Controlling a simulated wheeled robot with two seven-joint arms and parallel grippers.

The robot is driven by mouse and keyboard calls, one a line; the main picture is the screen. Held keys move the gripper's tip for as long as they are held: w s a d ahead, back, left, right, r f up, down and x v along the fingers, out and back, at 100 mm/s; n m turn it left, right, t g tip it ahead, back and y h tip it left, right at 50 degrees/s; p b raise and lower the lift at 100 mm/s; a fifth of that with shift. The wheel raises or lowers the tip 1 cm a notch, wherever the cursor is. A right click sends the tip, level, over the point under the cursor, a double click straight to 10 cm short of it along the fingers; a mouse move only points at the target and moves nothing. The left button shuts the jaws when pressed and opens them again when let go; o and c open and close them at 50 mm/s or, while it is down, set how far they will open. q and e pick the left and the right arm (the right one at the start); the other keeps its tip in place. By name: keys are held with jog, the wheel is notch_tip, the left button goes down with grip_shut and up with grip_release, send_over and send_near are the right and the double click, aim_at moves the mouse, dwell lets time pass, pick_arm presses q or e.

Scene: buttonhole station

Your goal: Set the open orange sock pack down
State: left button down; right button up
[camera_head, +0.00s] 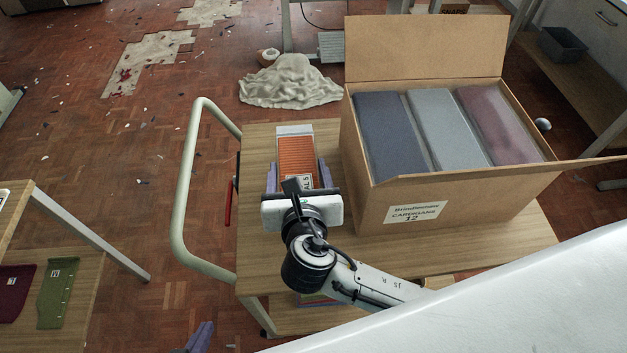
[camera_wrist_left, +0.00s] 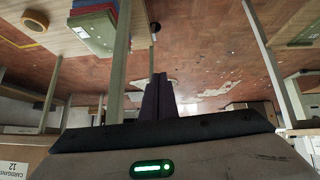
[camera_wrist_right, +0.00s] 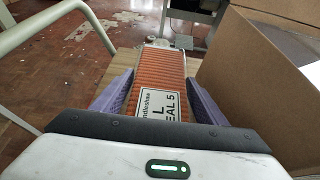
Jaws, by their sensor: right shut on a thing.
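The orange sock pack (camera_head: 297,153) is a ribbed orange block with a white label and a pale far end. It lies flat over the wooden trolley top (camera_head: 262,240), left of the cardboard box; I cannot tell whether it touches the wood. My right gripper (camera_head: 298,165) has its purple fingers closed on the pack's two long sides. In the right wrist view the pack (camera_wrist_right: 165,80) sits between both fingers, its label reading "L" and part of "SEAL 5". My left gripper (camera_wrist_left: 158,95) has its fingers together and empty; only a fingertip shows at the head view's bottom edge.
An open cardboard box (camera_head: 450,205) labelled cardigans 12 holds grey, pale and maroon packs and fills the trolley's right side. A pale green handle (camera_head: 187,190) rises at the trolley's left. Maroon (camera_head: 15,290) and green (camera_head: 56,290) folded garments lie at lower left.

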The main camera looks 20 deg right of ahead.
notch_tip(320, 180, down, 3)
jog(key=shift+f, duration=0.1)
jog(key=shift+f+b, duration=0.35)
jog(key=shift+f, duration=0.15)
notch_tip(320, 180, down, 3)
jog(key=shift+f+b, duration=0.1)
jog(key=shift+b, duration=0.25)
pick_arm(q)
jog(key=shift+w+f, duration=0.45)
jog(key=shift+w, duration=0.1)
jog(key=shift+s+f, duration=0.15)
pick_arm(e)
jog(key=o, duration=1.3)
jog(key=shift+c, duration=0.2)
